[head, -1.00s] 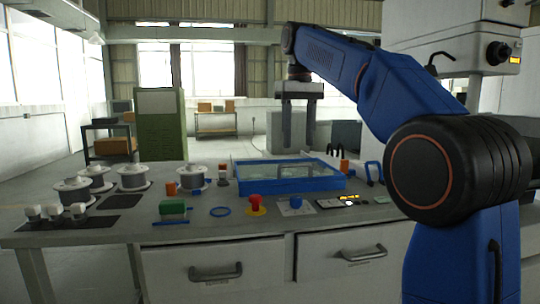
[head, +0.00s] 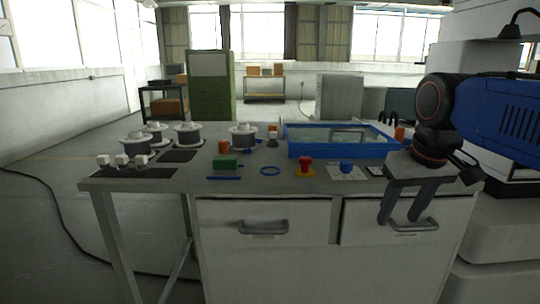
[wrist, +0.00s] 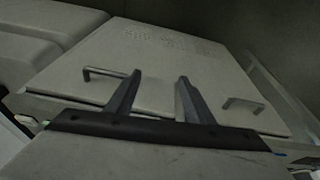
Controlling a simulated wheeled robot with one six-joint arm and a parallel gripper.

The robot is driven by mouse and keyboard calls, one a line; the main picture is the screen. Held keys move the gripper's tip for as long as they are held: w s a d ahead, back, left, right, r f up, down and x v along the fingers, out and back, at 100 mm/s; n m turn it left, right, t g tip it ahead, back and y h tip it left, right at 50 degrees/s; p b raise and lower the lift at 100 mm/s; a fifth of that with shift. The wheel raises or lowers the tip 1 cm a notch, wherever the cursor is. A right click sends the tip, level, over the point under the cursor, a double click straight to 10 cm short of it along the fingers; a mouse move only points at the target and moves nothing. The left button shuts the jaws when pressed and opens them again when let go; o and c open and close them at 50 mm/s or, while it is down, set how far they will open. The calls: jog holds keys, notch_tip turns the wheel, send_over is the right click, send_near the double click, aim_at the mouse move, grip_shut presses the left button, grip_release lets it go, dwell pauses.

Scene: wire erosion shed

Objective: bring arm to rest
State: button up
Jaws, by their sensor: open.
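My gripper (head: 401,218) is open and empty at the right of the head view. Its two fingers point down in front of the bench's right drawer (head: 392,222), apart from anything I can see between them. My blue arm comes in from the right edge above it. In the wrist view my gripper (wrist: 158,88) shows two spread fingers with nothing between them, and the pale drawer fronts with two handles lie beyond.
The bench (head: 300,185) carries wire spools (head: 187,134), a green block (head: 225,162), a red button (head: 305,164) and a blue-rimmed tank (head: 340,153). A white machine (head: 490,60) stands at the right. Floor at the left is clear except for a dark cable (head: 62,235).

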jog(key=s+f, duration=0.5)
jog(key=f, duration=0.3)
jog(key=s+d+f+m+t, duration=0.1)
jog(key=s+f, duration=0.5)
jog(key=f, duration=0.3)
jog(key=shift+s+d+t, duration=0.2)
jog(key=shift+t, duration=0.1)
dwell(0.8)
